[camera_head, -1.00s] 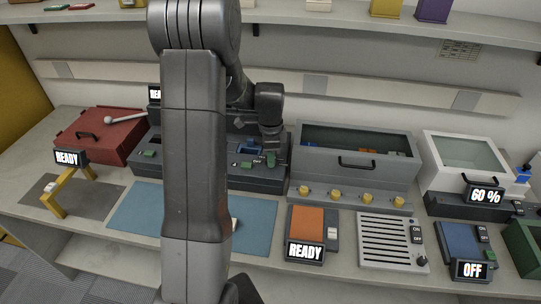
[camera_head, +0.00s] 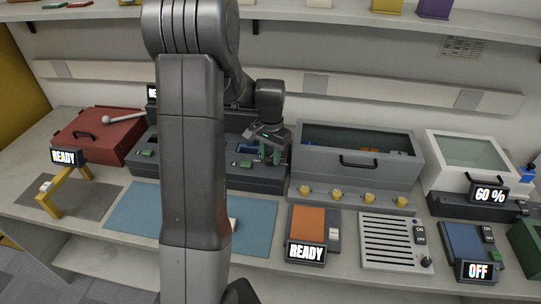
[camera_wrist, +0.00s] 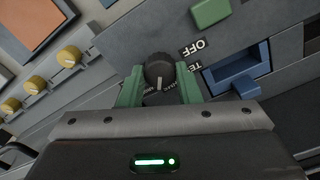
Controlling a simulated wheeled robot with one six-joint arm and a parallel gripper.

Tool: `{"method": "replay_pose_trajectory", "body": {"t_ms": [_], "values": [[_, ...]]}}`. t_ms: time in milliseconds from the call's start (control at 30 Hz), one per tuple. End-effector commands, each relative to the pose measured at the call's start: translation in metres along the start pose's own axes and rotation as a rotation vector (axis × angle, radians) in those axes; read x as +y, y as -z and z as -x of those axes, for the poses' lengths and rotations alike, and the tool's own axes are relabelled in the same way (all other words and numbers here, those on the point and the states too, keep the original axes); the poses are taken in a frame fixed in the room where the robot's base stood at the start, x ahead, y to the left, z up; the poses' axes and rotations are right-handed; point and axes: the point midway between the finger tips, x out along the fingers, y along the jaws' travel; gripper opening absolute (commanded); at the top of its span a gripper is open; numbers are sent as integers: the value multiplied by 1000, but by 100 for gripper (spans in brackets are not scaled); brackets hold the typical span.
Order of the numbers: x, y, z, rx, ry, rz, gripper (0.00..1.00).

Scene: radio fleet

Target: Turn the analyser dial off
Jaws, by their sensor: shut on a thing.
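The analyser dial is a round black knob (camera_wrist: 159,70) with a white pointer line, seen in the wrist view on a grey panel. Its line points down in that picture, towards my gripper's body. The label OFF (camera_wrist: 193,47) is printed to the upper right of the knob; a partly hidden label starting TE is to its right, and more lettering is below it. My gripper (camera_wrist: 160,80) has green fingers on either side of the knob and is shut on it. In the head view my gripper (camera_head: 270,153) is at the right end of the dark grey analyser (camera_head: 240,183).
A green button (camera_wrist: 211,11) and a blue slot part (camera_wrist: 235,85) are close to the knob. Yellow knobs (camera_wrist: 69,56) line the neighbouring grey box (camera_head: 355,185). A blue mat (camera_head: 258,210) lies in front. My arm hides part of the analyser.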

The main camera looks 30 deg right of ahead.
Motion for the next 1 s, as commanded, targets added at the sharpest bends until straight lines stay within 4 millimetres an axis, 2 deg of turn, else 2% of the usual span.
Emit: {"method": "replay_pose_trajectory", "body": {"t_ms": [1000], "values": [[-1,1,1,-4,0,966,8]]}}
